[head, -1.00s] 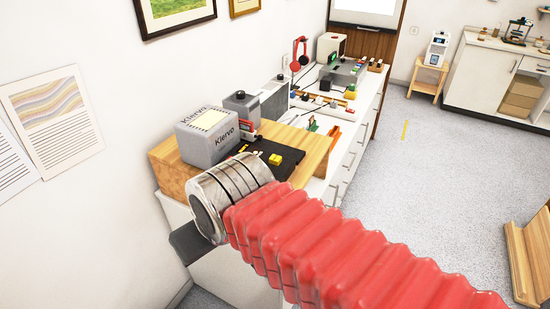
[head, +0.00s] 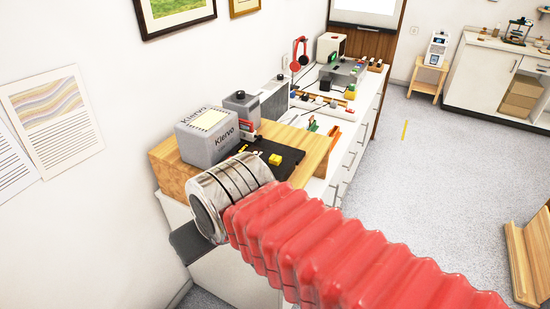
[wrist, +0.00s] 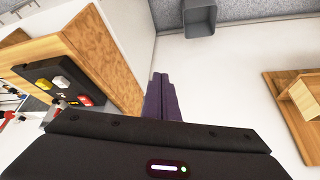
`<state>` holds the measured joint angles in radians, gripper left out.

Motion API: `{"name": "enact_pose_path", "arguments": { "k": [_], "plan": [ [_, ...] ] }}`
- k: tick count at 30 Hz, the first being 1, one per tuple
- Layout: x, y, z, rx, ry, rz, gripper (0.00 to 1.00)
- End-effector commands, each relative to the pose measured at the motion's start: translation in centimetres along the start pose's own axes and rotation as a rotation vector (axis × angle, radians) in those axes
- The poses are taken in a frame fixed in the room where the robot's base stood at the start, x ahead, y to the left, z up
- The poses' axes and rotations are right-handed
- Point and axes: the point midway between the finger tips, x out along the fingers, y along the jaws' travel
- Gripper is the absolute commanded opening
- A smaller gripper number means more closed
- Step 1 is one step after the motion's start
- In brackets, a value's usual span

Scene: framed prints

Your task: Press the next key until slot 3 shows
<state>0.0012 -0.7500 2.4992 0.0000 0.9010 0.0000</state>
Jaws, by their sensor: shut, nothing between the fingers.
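My gripper (wrist: 162,80) shows in the wrist view as dark fingers closed together and empty, over the white surface right of the wooden block. In the head view my arm hides the fingers. A black panel (wrist: 40,72) lies on the block left of the fingers, apart from them. It carries a yellow key (wrist: 62,82), a red key (wrist: 85,100) and pale ones. In the head view the panel (head: 290,152) is partly behind my arm, with the yellow key (head: 275,159) visible. Key labels and any slot number are too small to read.
A grey box marked Kiervo (head: 208,145) stands on the wooden block (head: 168,172) behind the panel. A counter (head: 362,118) with several devices runs back along the wall. A grey bin (wrist: 199,18) shows at the wrist view's top. Open floor (head: 440,170) lies to the right.

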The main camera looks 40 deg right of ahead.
Motion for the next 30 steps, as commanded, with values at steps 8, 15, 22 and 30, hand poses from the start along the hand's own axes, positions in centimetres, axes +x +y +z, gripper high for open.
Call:
{"name": "enact_pose_path", "arguments": {
  "k": [8, 15, 22, 30],
  "plan": [
    [0.4, 1.6, 0.1, 0.05, -0.017, 0.026, 0.0],
    [1.5, 4.5, 0.3, 0.146, -0.063, 0.069, 0.0],
    [2.2, 7.1, -0.3, 0.261, -0.091, 0.087, 0.0],
    [2.9, 10.2, -1.4, 0.402, -0.105, 0.085, 0.0]
  ]
}}
